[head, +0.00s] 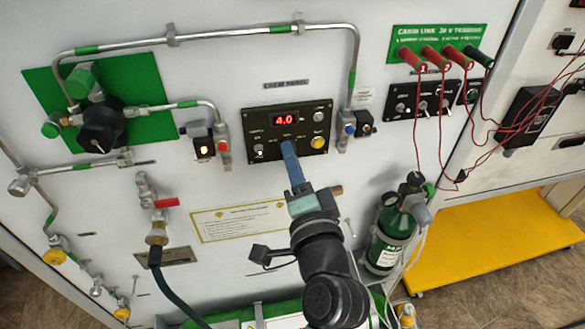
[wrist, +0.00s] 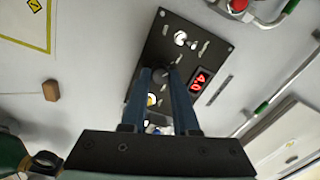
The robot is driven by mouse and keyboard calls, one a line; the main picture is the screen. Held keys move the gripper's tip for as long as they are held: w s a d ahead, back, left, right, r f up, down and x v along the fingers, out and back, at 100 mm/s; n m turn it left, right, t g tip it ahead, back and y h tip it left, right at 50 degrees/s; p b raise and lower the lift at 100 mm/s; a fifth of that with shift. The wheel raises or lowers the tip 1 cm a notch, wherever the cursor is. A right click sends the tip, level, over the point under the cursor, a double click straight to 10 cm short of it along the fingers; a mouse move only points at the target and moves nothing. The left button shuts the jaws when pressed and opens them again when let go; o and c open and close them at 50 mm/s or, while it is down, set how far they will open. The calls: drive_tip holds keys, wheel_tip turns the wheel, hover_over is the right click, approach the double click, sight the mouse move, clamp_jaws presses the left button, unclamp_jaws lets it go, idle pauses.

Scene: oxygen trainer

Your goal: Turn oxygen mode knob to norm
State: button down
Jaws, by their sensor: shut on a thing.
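The black crew panel (head: 268,137) is on the white wall, with a red display (head: 285,120) reading 4.0. It also shows in the wrist view (wrist: 215,62), turned on its side. My gripper (head: 284,146) reaches up to the panel's lower middle. In the wrist view my gripper (wrist: 162,73) has its two blue fingers closed on a dark knob (wrist: 161,79) below the display's side. In the head view the fingers hide this knob. The knob's pointer direction and the printed labels are too small or covered to read.
A small light knob (head: 258,151), a silver knob (head: 318,116) and a yellow button (head: 317,142) sit on the same panel. Metal pipes (head: 220,34) run around it. A green cylinder (head: 388,240) stands at lower right, and red cables (head: 487,110) hang at right.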

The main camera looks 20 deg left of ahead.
drive_tip(key=shift+n, duration=0.4)
drive_tip(key=c, duration=0.7)
unclamp_jaws()
drive_tip(key=shift+o, duration=0.2)
drive_tip(key=b+v, duration=0.4)
drive_tip(key=v, duration=0.9)
drive_tip(key=shift+r, duration=0.1)
